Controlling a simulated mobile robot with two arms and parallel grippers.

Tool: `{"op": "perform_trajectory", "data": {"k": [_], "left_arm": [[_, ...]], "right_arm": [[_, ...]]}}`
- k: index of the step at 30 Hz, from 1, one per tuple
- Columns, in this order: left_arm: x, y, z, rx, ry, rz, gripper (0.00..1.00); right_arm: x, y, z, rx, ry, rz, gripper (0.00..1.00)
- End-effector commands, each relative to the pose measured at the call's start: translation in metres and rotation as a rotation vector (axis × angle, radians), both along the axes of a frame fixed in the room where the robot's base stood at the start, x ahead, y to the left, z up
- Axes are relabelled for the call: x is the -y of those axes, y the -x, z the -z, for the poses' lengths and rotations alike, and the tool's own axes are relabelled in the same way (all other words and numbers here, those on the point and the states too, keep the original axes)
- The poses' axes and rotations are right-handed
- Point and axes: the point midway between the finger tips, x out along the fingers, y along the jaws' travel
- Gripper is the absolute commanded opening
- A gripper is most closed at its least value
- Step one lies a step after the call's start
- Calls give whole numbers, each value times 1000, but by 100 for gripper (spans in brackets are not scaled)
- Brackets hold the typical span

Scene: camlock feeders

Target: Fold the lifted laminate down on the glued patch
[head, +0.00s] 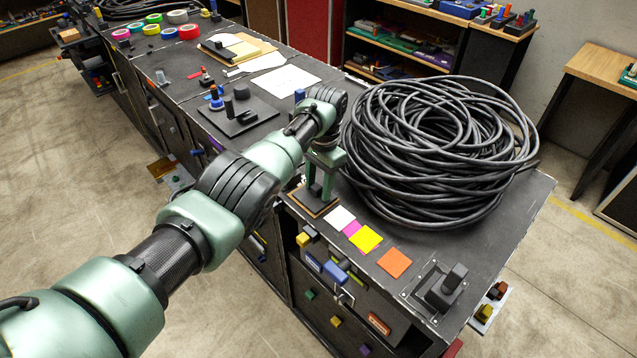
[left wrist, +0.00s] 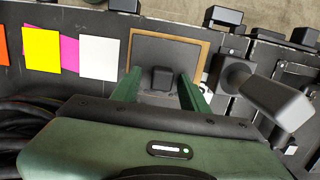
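A small tan board (head: 304,208) lies on the dark bench top under my left gripper (head: 320,184). A dark grey laminate (left wrist: 168,50) covers most of it, with a tan border showing in the left wrist view. A black block-shaped knob (left wrist: 162,77) stands on the laminate. The two green fingers are apart on either side of the knob, with gaps visible between them and it. The laminate looks flat or nearly so, but its near part is hidden by the gripper. Glue cannot be made out. My right gripper is not in view.
A large coil of black cable (head: 430,150) lies close to the right of the gripper. White, magenta, yellow (head: 365,238) and orange (head: 394,262) squares lie along the bench edge. A black fixture (head: 440,290) stands at the near corner. A dark plate with knobs (head: 238,114) lies farther left.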

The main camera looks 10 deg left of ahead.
Motion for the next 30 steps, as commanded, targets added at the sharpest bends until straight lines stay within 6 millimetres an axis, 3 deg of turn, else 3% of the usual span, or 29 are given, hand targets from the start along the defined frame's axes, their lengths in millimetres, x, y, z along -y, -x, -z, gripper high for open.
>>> {"op": "perform_trajectory", "data": {"k": [11,24,30], "left_arm": [[-1,-2,-7,6,-1,-2,45],[4,-8,-70,5,-2,-1,45],[5,-8,-78,3,-2,0,45]], "right_arm": [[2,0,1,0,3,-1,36],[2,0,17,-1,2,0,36],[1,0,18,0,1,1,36]]}}
